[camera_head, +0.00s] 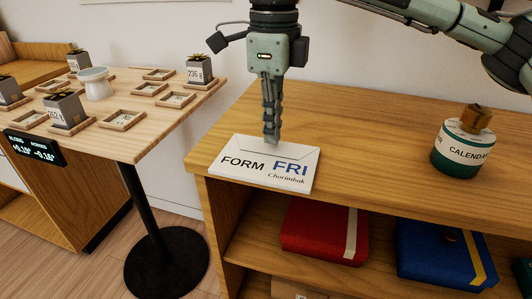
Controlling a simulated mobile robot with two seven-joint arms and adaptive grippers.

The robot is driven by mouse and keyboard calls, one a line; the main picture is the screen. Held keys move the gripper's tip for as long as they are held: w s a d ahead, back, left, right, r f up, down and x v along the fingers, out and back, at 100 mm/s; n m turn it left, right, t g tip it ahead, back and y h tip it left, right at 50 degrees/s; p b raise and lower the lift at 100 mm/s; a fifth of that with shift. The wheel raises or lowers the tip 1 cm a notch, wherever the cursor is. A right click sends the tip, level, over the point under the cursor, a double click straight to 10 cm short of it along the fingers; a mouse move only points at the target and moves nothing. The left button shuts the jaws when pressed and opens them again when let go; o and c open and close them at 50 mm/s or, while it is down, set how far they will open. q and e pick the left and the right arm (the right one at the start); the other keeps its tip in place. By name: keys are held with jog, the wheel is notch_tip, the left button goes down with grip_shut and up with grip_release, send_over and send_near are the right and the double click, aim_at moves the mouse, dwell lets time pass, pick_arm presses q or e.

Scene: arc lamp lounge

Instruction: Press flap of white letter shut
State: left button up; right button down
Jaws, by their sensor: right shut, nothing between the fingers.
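A white letter (250,173) lies flat on the wooden shelf top near its left front corner. It is printed "FORM FRI" with a smaller line under it. Its flap (293,153) is on the far side, and the fold lines form a shallow triangle. My right gripper (271,139) points straight down with its fingers shut and empty. The fingertips are at the flap, at or just above the paper; I cannot tell whether they touch. The fingers hide a small part of the flap. My left gripper is not in view.
A green and white round "CALENDAR" container (462,153) with a brown knob stands right on the shelf top. Red (322,231) and blue (440,252) boxes lie on the shelf below. A round-based table (125,133) at left bears weights, small trays and a white cup.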

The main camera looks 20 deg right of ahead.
aim_at(272, 148)
notch_tip(272, 148, up, 6)
jog(key=p, duration=0.3)
jog(key=shift+r, duration=0.2)
dwell(0.5)
